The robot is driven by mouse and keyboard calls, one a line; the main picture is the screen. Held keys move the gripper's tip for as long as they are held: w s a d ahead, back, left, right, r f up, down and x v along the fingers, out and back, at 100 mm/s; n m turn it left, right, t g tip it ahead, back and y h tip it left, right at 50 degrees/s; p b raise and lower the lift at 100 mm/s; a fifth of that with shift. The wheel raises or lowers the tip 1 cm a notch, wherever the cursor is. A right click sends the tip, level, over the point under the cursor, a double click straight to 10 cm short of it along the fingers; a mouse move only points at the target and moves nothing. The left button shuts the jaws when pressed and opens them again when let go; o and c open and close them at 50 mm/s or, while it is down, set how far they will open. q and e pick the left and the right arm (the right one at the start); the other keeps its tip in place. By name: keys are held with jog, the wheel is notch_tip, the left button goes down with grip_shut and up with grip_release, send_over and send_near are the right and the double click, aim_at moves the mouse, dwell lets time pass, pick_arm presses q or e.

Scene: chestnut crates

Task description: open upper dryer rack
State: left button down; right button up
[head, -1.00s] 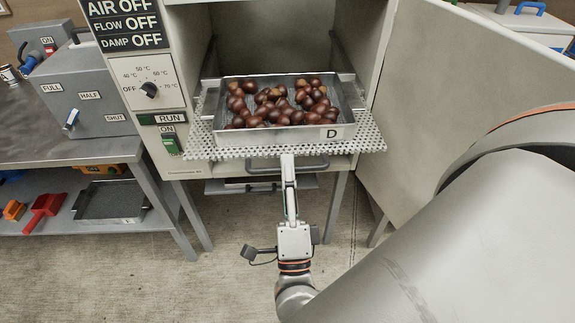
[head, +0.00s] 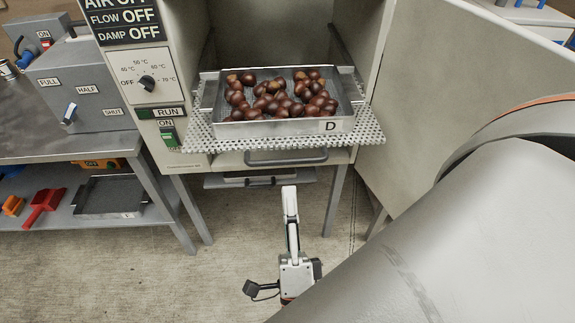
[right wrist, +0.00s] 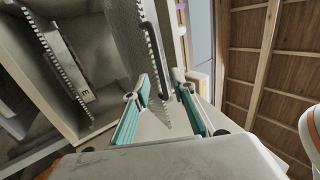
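The upper dryer rack (head: 362,132), a perforated metal shelf, sticks out of the open dryer. A metal tray (head: 263,131) labelled D rests on it, full of chestnuts. A grey bar handle (head: 286,158) shows below the rack's front edge. My right gripper (head: 290,190) is in front of the dryer, apart from the handle and lower in the picture. In the right wrist view the right gripper (right wrist: 163,84) has its two teal-sided fingers spread, with nothing held between them. My left gripper is not in view.
The open dryer door (head: 440,90) stands at the right. A bench (head: 70,152) with a grey switch box (head: 82,90) is at the left; its lower shelf holds a red scoop (head: 43,205) and a dark tray (head: 110,195). The floor in front is clear.

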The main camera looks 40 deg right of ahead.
jog(key=shift+v, duration=2.1)
jog(key=w+a+f+n+g+y+p, duration=0.1)
jog(key=w+a+f+n+y, duration=0.25)
jog(key=n+y, duration=0.6)
jog(key=w+a+f+n+y, duration=0.3)
jog(key=a+f+n+y, duration=0.15)
jog(key=n+y, duration=0.5)
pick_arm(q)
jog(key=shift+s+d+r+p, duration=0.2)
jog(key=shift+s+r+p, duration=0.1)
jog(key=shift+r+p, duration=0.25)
pick_arm(e)
jog(key=s+d+f+n+g+h, duration=0.2)
jog(key=d+f+n+g, duration=0.1)
jog(key=f, duration=0.5)
jog(key=s+d+f+n+g+h, duration=0.1)
jog(key=d+f+n+g, duration=0.3)
jog(key=f, duration=0.5)
jog(key=s+n+g, duration=0.1)
jog(key=n+g, duration=0.1)
jog(key=shift+s+d+n+g+h, duration=0.15)
jog(key=shift+s+n+g+h, duration=0.15)
jog(key=shift+h, duration=0.1)
